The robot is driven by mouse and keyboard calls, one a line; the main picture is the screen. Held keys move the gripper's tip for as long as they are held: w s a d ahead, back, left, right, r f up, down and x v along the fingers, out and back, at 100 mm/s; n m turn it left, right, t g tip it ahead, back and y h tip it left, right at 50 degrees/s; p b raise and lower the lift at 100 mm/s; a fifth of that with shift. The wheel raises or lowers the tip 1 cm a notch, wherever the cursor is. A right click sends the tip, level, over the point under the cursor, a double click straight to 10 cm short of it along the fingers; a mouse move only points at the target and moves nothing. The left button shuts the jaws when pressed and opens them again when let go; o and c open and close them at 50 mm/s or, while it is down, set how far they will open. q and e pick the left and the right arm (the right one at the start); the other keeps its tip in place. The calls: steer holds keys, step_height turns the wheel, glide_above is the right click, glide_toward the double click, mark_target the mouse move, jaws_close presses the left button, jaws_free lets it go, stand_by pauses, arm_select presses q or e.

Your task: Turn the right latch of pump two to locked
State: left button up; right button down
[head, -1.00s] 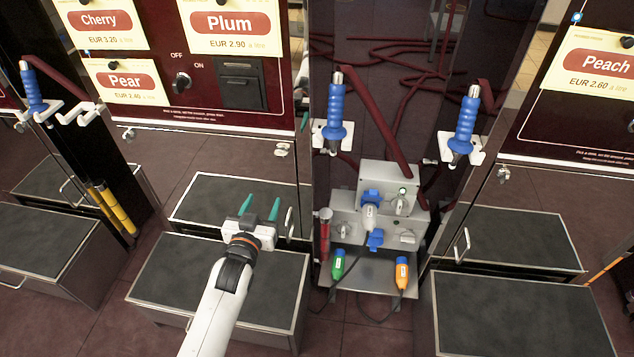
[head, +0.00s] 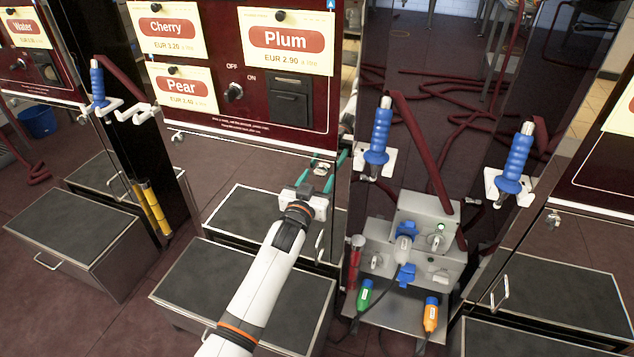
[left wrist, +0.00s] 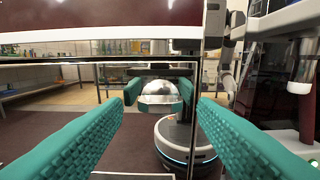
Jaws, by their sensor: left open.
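A small silver latch (head: 322,168) sits on the shiny lower front of the Plum, Cherry and Pear pump, under the right end of its dark red panel. No pump number is readable. My left gripper (head: 325,160) is open, with its green fingers on either side of the latch in the head view. In the left wrist view the rounded silver latch (left wrist: 160,92) shows in the gap between the open fingers (left wrist: 160,95), with space on both sides. I cannot tell its lock position. My right gripper is not in view.
Another latch (head: 178,136) is under the panel's left end. A grey step box (head: 245,290) stands below my left arm. To the right are blue nozzles (head: 377,137) in white holders and a grey metal box (head: 425,222) with plugs. The shiny front mirrors the room.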

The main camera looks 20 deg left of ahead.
arm_select(q)
steer(key=shift+w, duration=0.15)
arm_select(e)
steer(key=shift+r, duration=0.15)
arm_select(q)
steer(key=shift+c, duration=0.2)
steer(key=c, duration=0.9)
